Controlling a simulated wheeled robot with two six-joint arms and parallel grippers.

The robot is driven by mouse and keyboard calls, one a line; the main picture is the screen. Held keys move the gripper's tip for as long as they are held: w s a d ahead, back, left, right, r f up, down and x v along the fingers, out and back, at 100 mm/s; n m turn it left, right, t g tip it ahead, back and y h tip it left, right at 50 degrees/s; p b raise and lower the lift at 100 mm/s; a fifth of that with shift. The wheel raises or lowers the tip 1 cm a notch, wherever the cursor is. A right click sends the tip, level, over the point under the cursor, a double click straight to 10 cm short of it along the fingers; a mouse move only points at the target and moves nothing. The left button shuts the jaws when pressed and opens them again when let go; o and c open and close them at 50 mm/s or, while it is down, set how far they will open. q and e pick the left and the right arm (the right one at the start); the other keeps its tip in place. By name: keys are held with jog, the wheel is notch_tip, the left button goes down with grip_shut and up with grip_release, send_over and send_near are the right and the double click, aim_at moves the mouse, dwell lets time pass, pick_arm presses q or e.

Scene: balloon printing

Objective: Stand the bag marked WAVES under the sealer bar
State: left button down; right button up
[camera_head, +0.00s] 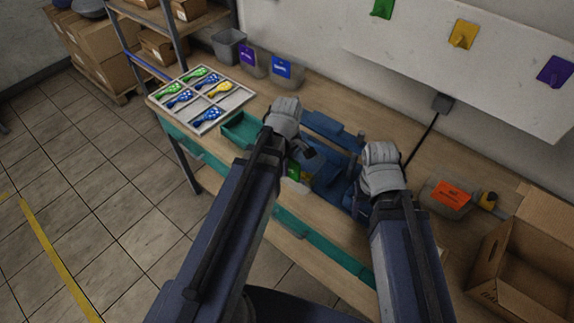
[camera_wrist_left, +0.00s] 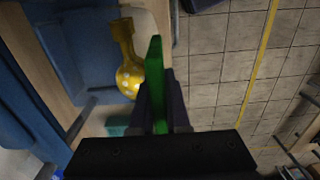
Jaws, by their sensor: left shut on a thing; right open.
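My left gripper (camera_head: 302,160) is shut on a bag with a green label (camera_head: 293,172). In the left wrist view the label (camera_wrist_left: 156,75) stands edge-on between the fingers. A yellow balloon with white dots (camera_wrist_left: 129,70) shows beside the label, seemingly inside the bag. The word on the label cannot be read. The blue sealer (camera_head: 335,130) stands on the bench just right of my left gripper; my arms and hands hide part of it. I cannot tell whether the bag touches it. My right gripper (camera_head: 362,192) is open at the sealer's right side, its fingers partly hidden.
A sorting tray (camera_head: 240,98) of balloons and a green bin (camera_head: 241,130) stand to the left. Bags with purple (camera_head: 248,54), blue (camera_head: 282,68) and orange (camera_head: 452,194) labels stand on the bench. An open carton (camera_head: 520,265) sits at the right.

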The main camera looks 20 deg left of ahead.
aim_at(303, 150)
pick_arm(q)
jog(key=shift+w+d+f+b, duration=0.1)
jog(key=shift+w+f+b, duration=0.2)
jog(key=shift+f+b, duration=0.6)
jog(key=shift+w+d+f+b, duration=0.15)
jog(key=shift+w+f+b, duration=0.1)
jog(key=shift+f+b, duration=0.6)
jog(key=shift+w+d+f+b, duration=0.1)
jog(key=shift+w+f+b, duration=0.2)
jog(key=shift+f+b, duration=0.6)
jog(key=shift+w+d+f, duration=0.1)
jog(key=shift+w+d, duration=0.2)
jog(key=shift+w, duration=0.55)
jog(key=shift+w+d, duration=0.25)
jog(key=shift+w, duration=0.55)
jog(key=shift+w+d+f, duration=0.1)
jog(key=shift+w+d, duration=0.2)
jog(key=shift+w, duration=0.55)
jog(key=shift+w+d+f, duration=0.1)
jog(key=shift+w+d, duration=0.25)
jog(key=shift+w, duration=0.45)
jog(key=shift+w+d+f, duration=0.1)
jog(key=shift+w+d, duration=0.2)
jog(key=shift+w, duration=0.55)
jog(key=c, duration=0.8)
grip_release()
